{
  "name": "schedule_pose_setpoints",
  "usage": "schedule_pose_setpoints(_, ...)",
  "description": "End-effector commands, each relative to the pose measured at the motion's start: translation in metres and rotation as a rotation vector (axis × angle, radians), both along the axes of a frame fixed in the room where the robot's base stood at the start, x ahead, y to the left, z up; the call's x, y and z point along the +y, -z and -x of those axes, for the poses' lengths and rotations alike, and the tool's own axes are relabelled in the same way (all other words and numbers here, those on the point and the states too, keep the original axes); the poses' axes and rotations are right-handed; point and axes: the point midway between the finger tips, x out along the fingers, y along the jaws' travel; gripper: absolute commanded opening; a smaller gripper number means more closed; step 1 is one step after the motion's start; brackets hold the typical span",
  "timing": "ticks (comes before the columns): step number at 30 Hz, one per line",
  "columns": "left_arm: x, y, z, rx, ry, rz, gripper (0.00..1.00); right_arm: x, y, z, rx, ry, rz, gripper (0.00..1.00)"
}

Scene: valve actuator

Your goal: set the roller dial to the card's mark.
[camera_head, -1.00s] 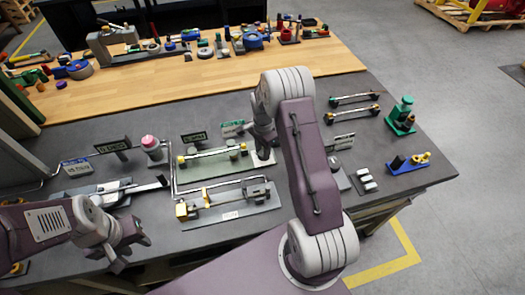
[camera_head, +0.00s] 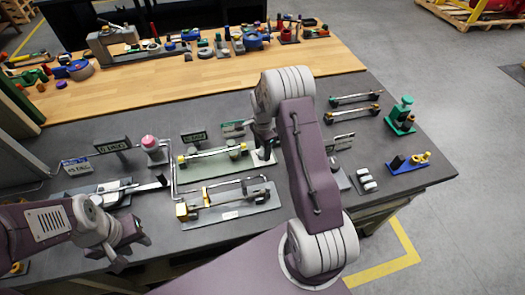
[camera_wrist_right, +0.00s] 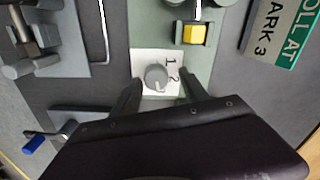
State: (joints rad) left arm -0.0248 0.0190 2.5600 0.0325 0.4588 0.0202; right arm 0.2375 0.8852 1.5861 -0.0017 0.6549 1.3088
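The roller dial (camera_wrist_right: 157,77) is a round grey knob on a white plate in the right wrist view. The digits 1 and 2 show on the plate; the rest of its scale is hidden or cannot be read. The card (camera_wrist_right: 278,35) is green and white at the upper right and reads "ROLL AT MARK 3", partly cut off. My right gripper (camera_wrist_right: 160,82) is open, with a dark finger on each side of the dial and gaps visible. In the head view my right gripper (camera_head: 264,145) is over the end of the rail fixture. My left gripper (camera_head: 122,240) hangs empty at the left; its opening is unclear.
A yellow block (camera_wrist_right: 194,33) sits on the green base beyond the dial. A rail fixture (camera_head: 235,207) stands in front, and a pink-topped post (camera_head: 151,148) is to the left. A blue-handled lever (camera_wrist_right: 36,142) is at the wrist view's lower left.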

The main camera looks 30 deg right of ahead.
Motion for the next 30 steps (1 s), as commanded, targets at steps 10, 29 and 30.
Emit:
schedule_pose_setpoints(10, 0.000, 0.001, 0.000, 0.000, 0.000, 0.000, 0.36, 0.001, -0.001, 0.003, 0.010, 0.000, -0.003, 0.55)
schedule_pose_setpoints(29, 0.000, 0.013, 0.000, 0.000, 0.000, 0.000, 0.36, 0.001, -0.089, 0.003, 0.009, 0.000, -0.003, 0.55)
schedule_pose_setpoints(30, 0.000, 0.013, 0.000, 0.000, 0.000, 0.000, 0.36, 0.001, -0.089, 0.004, 0.009, 0.000, -0.003, 0.55)
